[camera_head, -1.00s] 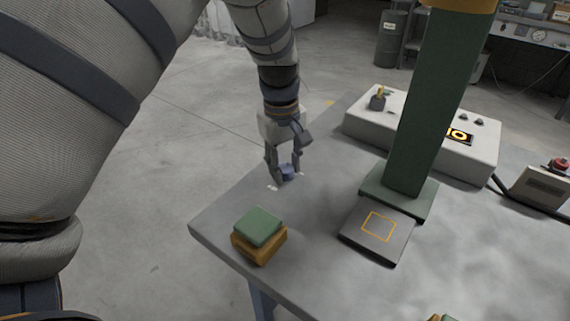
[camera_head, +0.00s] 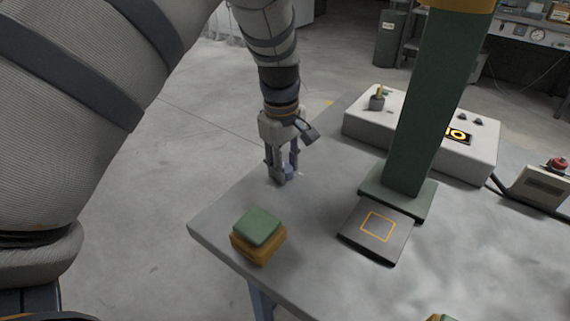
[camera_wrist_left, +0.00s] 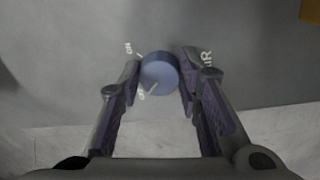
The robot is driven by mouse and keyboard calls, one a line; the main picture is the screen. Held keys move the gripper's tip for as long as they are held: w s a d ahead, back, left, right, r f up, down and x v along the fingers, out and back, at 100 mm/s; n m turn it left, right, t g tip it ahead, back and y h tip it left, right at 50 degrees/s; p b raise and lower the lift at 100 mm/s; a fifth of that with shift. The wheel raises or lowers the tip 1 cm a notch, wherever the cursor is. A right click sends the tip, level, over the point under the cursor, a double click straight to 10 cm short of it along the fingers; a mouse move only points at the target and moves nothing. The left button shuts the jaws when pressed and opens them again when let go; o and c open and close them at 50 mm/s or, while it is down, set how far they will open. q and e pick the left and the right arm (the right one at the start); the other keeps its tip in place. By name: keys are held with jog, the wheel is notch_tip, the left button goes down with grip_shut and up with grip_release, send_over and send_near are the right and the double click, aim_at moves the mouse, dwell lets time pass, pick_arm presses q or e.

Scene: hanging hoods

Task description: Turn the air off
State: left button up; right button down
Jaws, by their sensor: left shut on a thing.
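The air knob (camera_wrist_left: 160,72) is a round blue-grey dial on the tabletop near its left edge. In the left wrist view it sits between the two fingers of my left gripper (camera_wrist_left: 158,88). White lettering reading ON is at its upper left, OFF at its lower left and AIR at its right. My right gripper is not in view.
A green pad on an orange block (camera_head: 258,236) lies near the table's front left corner. A green column (camera_head: 425,110) stands to the right, with a dark square plate (camera_head: 377,229) before it. A white control box (camera_head: 365,123) is behind. The tabletop around the gripper is clear.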

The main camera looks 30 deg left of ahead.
pick_arm(q)
jog(key=o, duration=1.1)
jog(key=shift+o, duration=0.2)
notch_tip(320, 180, up, 12)
jog(key=shift+s, duration=0.35)
jog(key=shift+a+f, duration=0.1)
